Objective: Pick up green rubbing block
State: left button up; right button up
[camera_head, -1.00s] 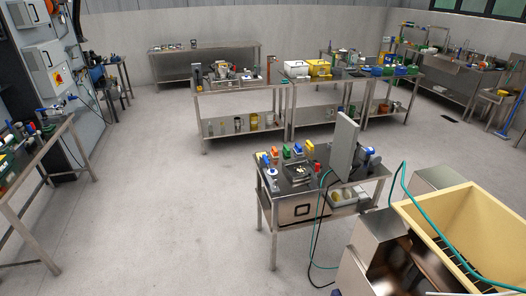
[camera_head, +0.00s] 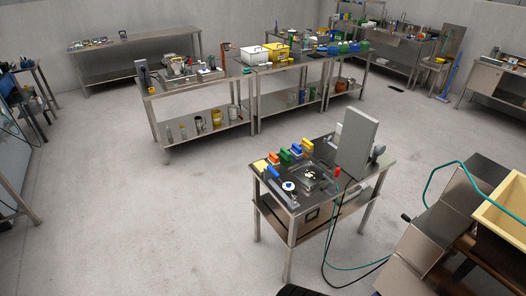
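A small green block (camera_head: 285,155), which appears to be the green rubbing block, sits on the small steel table (camera_head: 345,181) in the middle right. Neither of my grippers is in view.
A grey upright panel (camera_head: 357,139) stands on the small table beside a shallow metal tray (camera_head: 313,178). A machine with a cream hopper (camera_head: 503,217) is at the right, with hoses nearby. Long steel benches (camera_head: 200,88) stand behind. The floor (camera_head: 150,220) at the left is clear.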

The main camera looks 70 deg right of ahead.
aim_at(287, 156)
jog(key=z, duration=0.3)
jog(key=i, duration=0.95)
jog(key=z, duration=0.7)
